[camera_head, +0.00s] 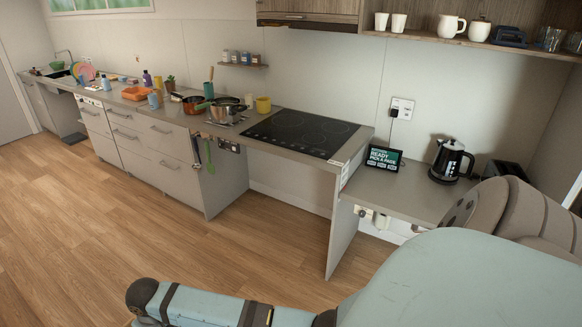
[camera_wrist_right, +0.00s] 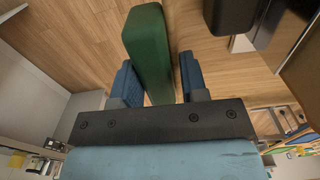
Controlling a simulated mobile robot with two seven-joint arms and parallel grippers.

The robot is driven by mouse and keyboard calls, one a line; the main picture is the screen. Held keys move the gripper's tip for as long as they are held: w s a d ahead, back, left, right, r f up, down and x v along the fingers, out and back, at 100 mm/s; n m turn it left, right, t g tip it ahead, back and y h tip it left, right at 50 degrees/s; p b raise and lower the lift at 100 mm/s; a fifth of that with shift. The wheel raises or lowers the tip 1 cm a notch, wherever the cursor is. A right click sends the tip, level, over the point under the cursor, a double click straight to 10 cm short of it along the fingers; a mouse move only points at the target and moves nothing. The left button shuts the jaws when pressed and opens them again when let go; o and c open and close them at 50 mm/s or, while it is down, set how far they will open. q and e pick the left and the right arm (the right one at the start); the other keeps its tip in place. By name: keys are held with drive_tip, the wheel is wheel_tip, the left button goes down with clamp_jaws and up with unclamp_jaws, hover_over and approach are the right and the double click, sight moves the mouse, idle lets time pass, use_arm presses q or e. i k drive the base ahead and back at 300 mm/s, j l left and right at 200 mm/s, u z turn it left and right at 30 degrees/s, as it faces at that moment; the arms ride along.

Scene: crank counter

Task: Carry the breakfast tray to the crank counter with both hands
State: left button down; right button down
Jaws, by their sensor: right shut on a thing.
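In the right wrist view my right gripper (camera_wrist_right: 157,62) has its two blue fingers on either side of a thick green bar (camera_wrist_right: 146,35) and is shut on it. The bar sticks out past the fingertips over wooden floor. It may be part of the tray; I cannot tell, as no whole tray shows. My left gripper is out of view. In the head view a grey counter with a black hob (camera_head: 302,132) stands in the middle. A lower counter (camera_head: 405,195) adjoins it on the right. I cannot make out a crank on either.
The lower counter holds a small display (camera_head: 384,158), a black kettle (camera_head: 450,160) and a dark toaster (camera_head: 505,171). Pots (camera_head: 226,109) stand left of the hob, with dishes and bottles further left. Wooden floor (camera_head: 130,215) is clear before the drawers. My arm parts cover the lower right.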

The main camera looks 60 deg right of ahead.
sight(398, 195)
drive_tip(key=z, duration=2.7)
drive_tip(key=i+z, duration=0.2)
drive_tip(key=i+j, duration=0.25)
drive_tip(key=i, duration=0.1)
